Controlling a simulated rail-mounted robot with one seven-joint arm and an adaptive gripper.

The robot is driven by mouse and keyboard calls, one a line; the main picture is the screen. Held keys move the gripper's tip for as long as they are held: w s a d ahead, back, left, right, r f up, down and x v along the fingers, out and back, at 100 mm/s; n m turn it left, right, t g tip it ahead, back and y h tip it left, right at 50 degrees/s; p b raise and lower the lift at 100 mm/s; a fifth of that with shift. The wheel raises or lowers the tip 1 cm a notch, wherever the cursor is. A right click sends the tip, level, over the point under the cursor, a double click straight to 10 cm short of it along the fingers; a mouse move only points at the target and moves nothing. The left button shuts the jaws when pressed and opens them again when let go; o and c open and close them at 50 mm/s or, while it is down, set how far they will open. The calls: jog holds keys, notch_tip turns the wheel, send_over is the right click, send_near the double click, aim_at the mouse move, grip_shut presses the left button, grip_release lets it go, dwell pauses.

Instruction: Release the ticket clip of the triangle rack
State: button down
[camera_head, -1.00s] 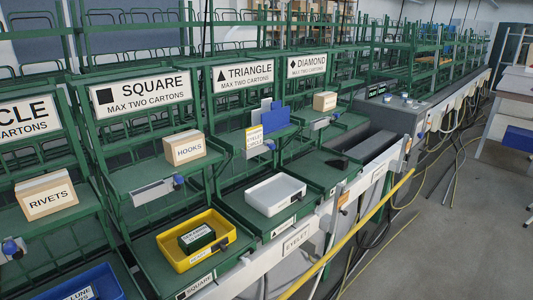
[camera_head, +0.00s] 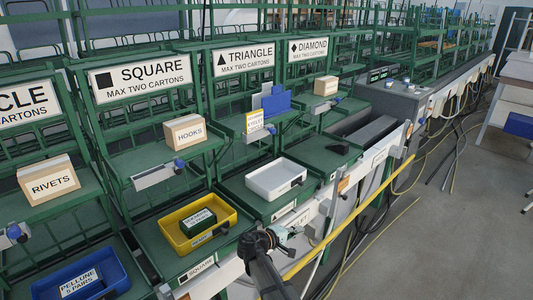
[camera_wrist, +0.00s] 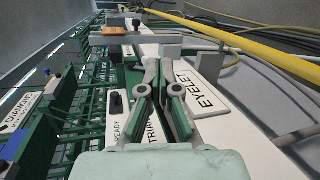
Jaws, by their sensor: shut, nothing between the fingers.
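The triangle rack has a white TRIANGLE sign (camera_head: 243,60) in the middle of the head view. On its shelf front, below the sign, is the ticket clip (camera_head: 257,135), a grey strip with a blue knob (camera_head: 271,129) at its right end. A yellow and white ticket (camera_head: 254,121) stands at the clip. My gripper (camera_head: 292,232) is low in front of the racks, near the EYELET rail, apart from and below the clip. In the wrist view its fingers (camera_wrist: 158,70) are together and empty, above the white rail with the EYELET label (camera_wrist: 193,88).
Blue boards (camera_head: 275,103) stand on the triangle shelf behind the ticket. A white tray (camera_head: 270,195) sits on the lower triangle shelf, and a yellow tray (camera_head: 180,245) lies to its left. A yellow bar (camera_head: 352,221) runs along the front. The floor at right is mostly clear.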

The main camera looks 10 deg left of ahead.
aim_at(271, 132)
jog(key=a+r+t, duration=0.3)
jog(key=a+r, duration=0.7)
jog(key=r, duration=0.4)
jog(key=a+r+n+t, duration=0.1)
jog(key=a+r+t, duration=0.3)
jog(key=a+r, duration=0.7)
notch_tip(271, 132, up, 3)
jog(key=shift+f, duration=0.15)
jog(key=shift+w, duration=0.15)
jog(key=p+x, duration=0.2)
jog(key=x, duration=0.4)
jog(key=p+x, duration=0.2)
jog(key=x, duration=0.4)
jog(key=shift+w+r, duration=0.15)
jog(key=shift+r, duration=0.15)
jog(key=shift+p+x, duration=0.3)
jog(key=shift+x, duration=0.5)
jog(key=shift+d+f, duration=0.1)
jog(key=shift+f, duration=0.05)
